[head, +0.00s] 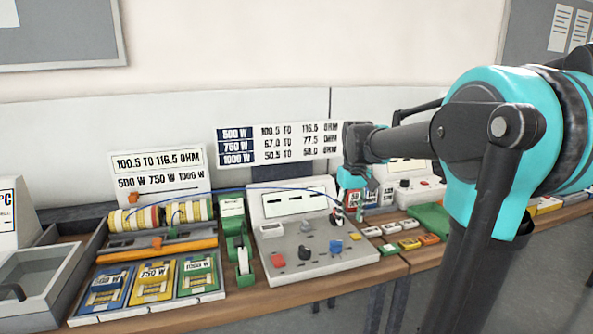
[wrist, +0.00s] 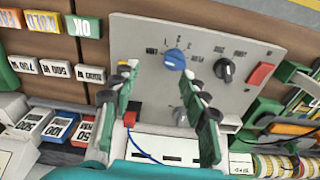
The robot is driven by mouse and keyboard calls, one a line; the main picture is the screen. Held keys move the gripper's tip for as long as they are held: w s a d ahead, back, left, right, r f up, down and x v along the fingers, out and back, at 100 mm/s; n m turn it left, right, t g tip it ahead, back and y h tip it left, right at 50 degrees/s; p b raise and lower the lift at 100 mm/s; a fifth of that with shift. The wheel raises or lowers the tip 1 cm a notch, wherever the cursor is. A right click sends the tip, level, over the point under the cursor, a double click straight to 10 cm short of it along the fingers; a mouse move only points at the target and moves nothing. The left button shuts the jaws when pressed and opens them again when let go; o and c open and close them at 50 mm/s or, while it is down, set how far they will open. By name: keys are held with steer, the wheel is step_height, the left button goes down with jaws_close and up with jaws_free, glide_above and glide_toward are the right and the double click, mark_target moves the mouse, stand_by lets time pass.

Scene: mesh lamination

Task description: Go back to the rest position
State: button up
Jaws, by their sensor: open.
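My gripper (head: 352,200) is at the end of my arm, over the right side of the grey test panel (head: 345,262) in the head view. In the wrist view, my gripper (wrist: 165,82) has its two green fingers apart, with nothing held between them. The panel (wrist: 215,35) lies beyond the fingertips, with a blue knob (wrist: 175,60), a black knob (wrist: 224,69) and a red button (wrist: 261,74). Whether a fingertip touches the panel cannot be told.
Coloured label blocks (head: 410,243) lie right of the panel. A tray of blue, yellow and green cards (head: 152,282) and wire spools (head: 140,219) stand to the left. A green tape dispenser (head: 243,272) stands beside the panel. A blue cable (head: 280,189) runs above the panel. Free air lies above the bench.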

steer(key=s+d+f+m+t, duration=0.3)
steer(key=s+f, duration=1.6)
steer(key=shift+f, duration=0.3)
